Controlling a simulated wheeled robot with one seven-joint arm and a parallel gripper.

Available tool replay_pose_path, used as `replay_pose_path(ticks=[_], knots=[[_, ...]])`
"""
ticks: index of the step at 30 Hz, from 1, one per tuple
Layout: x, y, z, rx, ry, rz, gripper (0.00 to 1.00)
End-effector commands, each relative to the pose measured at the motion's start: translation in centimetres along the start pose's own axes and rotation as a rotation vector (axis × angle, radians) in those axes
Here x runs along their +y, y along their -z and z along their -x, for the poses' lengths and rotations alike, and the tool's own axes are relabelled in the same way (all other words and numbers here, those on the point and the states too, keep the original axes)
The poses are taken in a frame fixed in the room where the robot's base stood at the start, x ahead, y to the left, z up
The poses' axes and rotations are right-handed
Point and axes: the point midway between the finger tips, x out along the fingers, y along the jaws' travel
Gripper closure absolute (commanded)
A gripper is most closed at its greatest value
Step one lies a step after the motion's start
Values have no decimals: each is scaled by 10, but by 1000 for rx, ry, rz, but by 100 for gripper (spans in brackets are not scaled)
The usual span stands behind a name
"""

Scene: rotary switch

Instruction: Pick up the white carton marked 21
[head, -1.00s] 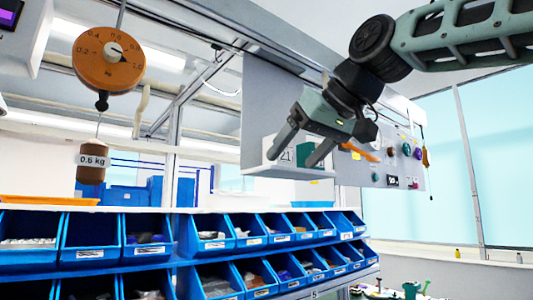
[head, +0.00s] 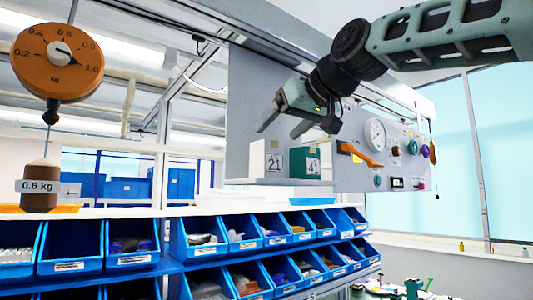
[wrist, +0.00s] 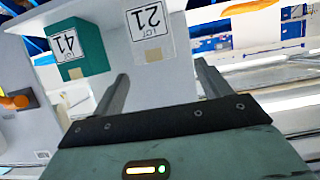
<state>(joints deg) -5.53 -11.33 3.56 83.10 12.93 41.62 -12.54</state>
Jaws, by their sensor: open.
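The white carton marked 21 (head: 260,163) stands upright on a small shelf (head: 290,181) on the grey panel. It also shows upside down in the wrist view (wrist: 150,35). A green carton with a white label marked 41 (head: 304,163) stands to its right, a little apart. My gripper (head: 282,127) is open and empty, above and in front of the two cartons. In the wrist view the fingers (wrist: 160,82) point toward the white carton, which lies beyond the fingertips, nearer the left one.
The panel right of the cartons carries an orange lever (head: 362,155), a gauge (head: 376,133) and knobs. Blue bins (head: 200,238) line the racks below. An orange dial scale (head: 57,60) with a hanging 0.6 kg weight (head: 40,187) is at the left.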

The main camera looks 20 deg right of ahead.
Motion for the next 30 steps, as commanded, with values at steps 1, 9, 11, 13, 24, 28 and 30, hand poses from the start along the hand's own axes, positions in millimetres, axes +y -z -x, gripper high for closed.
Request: replay_pose_path(ticks=[1, 9, 11, 13, 24, 28, 30], knots=[[0, 2, -6, -2, 0, 0, 24], [1, 2, -26, -2, 0, 0, 24], [3, 1, -34, -5, 1, -1, 24], [4, 1, -44, -4, 0, -1, 24], [4, -3, -70, 0, 0, 0, 24], [4, -3, -69, 0, 0, 0, 35], [4, -3, -69, 0, 0, 0, 54]])
